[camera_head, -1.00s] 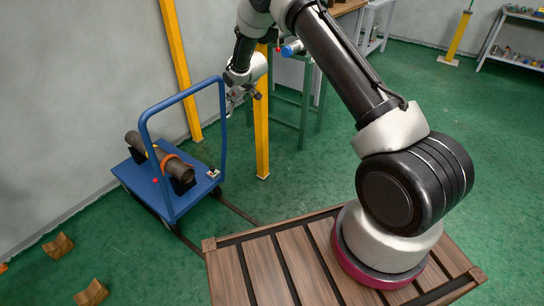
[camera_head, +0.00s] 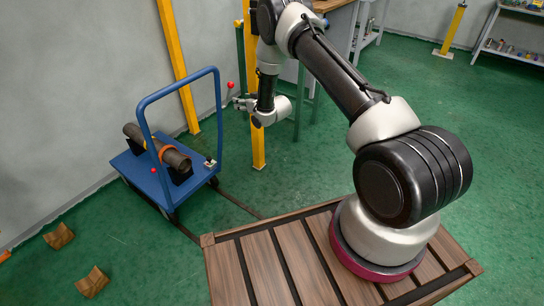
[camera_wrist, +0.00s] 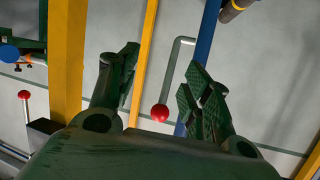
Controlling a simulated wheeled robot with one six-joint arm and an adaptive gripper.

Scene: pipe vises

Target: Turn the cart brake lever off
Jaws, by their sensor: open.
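The blue cart (camera_head: 168,190) stands on the floor at the left with its tall hoop handle (camera_head: 180,85). My gripper (camera_head: 236,103) is open and empty, just right of the handle's right post, pointing left. A red ball (camera_head: 229,85) shows just above its fingers. In the wrist view, a bent grey rod (camera_wrist: 168,75) ends in a red knob (camera_wrist: 160,113), seen between my open fingers (camera_wrist: 165,75). The rod's upper end appears to meet the blue post (camera_wrist: 203,45). Whether my fingers touch the knob cannot be told.
A dark pipe (camera_head: 158,150) with an orange band lies on the cart. Yellow posts (camera_head: 257,140) stand right of and behind the cart. Wooden blocks (camera_head: 59,236) lie on the floor at left. A slatted wooden platform (camera_head: 255,265) is under my arm. Open green floor lies right.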

